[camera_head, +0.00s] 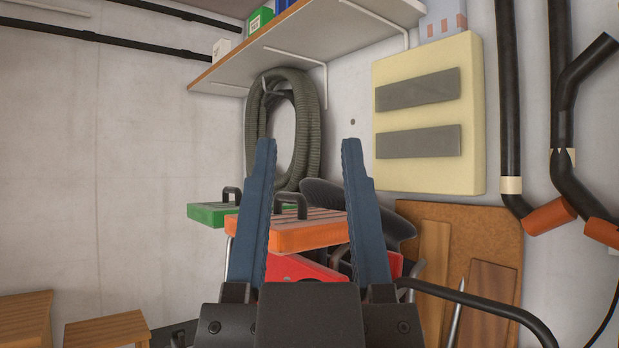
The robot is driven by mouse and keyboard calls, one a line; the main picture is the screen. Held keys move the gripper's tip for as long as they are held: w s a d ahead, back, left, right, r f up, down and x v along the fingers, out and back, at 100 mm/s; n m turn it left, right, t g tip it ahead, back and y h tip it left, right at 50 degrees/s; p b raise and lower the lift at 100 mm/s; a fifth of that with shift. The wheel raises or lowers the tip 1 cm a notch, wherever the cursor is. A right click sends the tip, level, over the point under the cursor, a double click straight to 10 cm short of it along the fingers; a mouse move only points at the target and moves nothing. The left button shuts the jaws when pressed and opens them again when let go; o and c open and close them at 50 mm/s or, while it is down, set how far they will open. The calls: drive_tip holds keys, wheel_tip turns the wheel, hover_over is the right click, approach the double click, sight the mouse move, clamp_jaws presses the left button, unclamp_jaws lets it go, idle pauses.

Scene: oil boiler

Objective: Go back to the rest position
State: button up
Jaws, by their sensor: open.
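My gripper (308,205) is in the lower middle of the head view, its two blue fingers pointing up and spread apart. It is open, with nothing between the fingertips. Behind the fingers is an orange box-like item (318,233) with a dark handle, partly hidden by them. A green item (210,213) with a dark handle is to its left. Red surfaces (290,268) show lower down between the fingers. I cannot tell whether the fingers touch any of these.
A coiled hose (313,130) hangs under a wall shelf (300,45). A cream panel (470,110) and black pipes (508,90) are on the right. Brown boards (505,225) lean against the wall. Wooden stools (108,328) stand lower left.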

drive_tip(key=shift+r, duration=0.1)
wheel_tip(320, 180, up, 10)
drive_tip(key=p, duration=1)
drive_tip(key=shift+d, duration=0.1)
